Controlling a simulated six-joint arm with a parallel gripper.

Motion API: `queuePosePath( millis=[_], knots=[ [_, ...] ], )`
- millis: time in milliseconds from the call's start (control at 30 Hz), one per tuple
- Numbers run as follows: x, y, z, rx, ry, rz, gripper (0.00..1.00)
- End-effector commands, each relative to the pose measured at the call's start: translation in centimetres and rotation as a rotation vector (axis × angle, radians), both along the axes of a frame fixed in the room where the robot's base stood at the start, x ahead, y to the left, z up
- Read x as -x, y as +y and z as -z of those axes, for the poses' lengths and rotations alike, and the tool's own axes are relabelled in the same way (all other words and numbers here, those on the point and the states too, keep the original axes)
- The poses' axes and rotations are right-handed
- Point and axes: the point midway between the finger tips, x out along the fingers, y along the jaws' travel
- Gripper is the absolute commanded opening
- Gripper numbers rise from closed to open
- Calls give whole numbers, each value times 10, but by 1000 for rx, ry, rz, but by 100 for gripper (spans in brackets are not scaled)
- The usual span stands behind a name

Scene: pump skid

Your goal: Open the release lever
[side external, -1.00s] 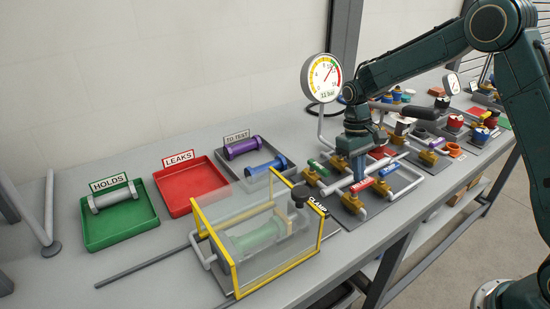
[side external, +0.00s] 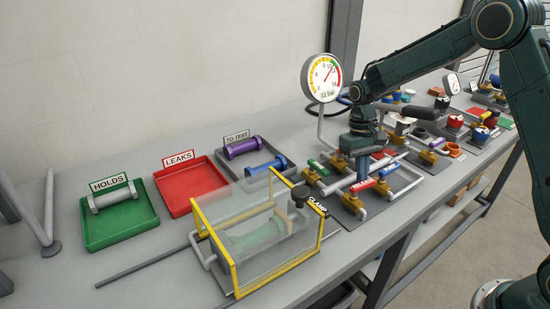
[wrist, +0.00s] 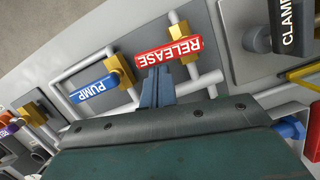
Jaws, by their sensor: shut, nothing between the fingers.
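The release lever (wrist: 168,51) is a red handle with white RELEASE lettering, on a brass valve body (wrist: 181,36). In the wrist view it lies across the pipe through that valve. In the side view the red lever (side external: 362,185) shows just below my gripper. My gripper (wrist: 157,72) is shut and empty, pointing down. Its fingertips are right beside the lever's edge in the wrist view; I cannot tell whether they touch it. The pressure gauge (side external: 321,78) reads about 11 bar.
A blue PUMP lever (wrist: 95,88) sits close by on the same pipework. A black CLAMP knob (side external: 299,194) and the yellow-framed clear guard (side external: 235,265) over a green cylinder stand to the left. Green HOLDS (side external: 120,235) and red LEAKS (side external: 181,201) trays lie further left.

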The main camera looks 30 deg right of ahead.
Motion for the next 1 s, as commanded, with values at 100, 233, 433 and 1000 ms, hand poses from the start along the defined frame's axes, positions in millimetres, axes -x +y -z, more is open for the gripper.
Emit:
queuePosePath(
  millis=[100,233,433,1000],
  knots=[
    [4,-2,0,-1,0,69,0],
    [9,-4,0,0,1,176,0],
    [18,-6,0,-1,1,366,0],
    [44,-1,0,-1,1,907,0]
  ],
)
